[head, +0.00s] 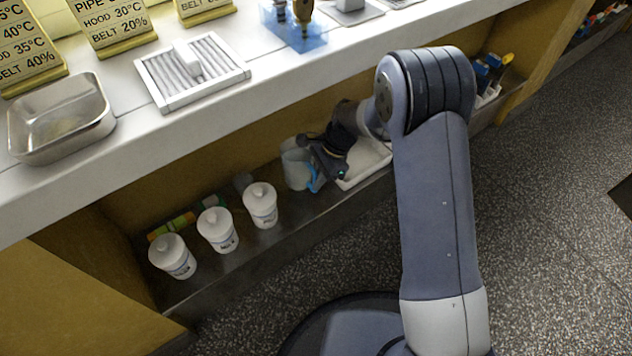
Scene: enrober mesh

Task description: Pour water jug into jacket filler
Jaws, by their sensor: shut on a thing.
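The water jug (295,168) is a pale, see-through vessel with a blue handle, on the low shelf under the counter. It looks upright. My gripper (319,167) is at its right side, shut on the blue handle, with the fingers partly hidden by the wrist. Any water inside is too small to see. I cannot tell for sure which thing is the jacket filler. A brass and dark fitting (303,10) rises from a clear blue block at the counter's top edge.
Several white lidded tubs (218,231) stand left of the jug on the shelf. A white tray (366,163) lies to its right. The counter edge overhangs the shelf. A steel pan (62,150) and a slatted white grate (215,84) sit on the counter.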

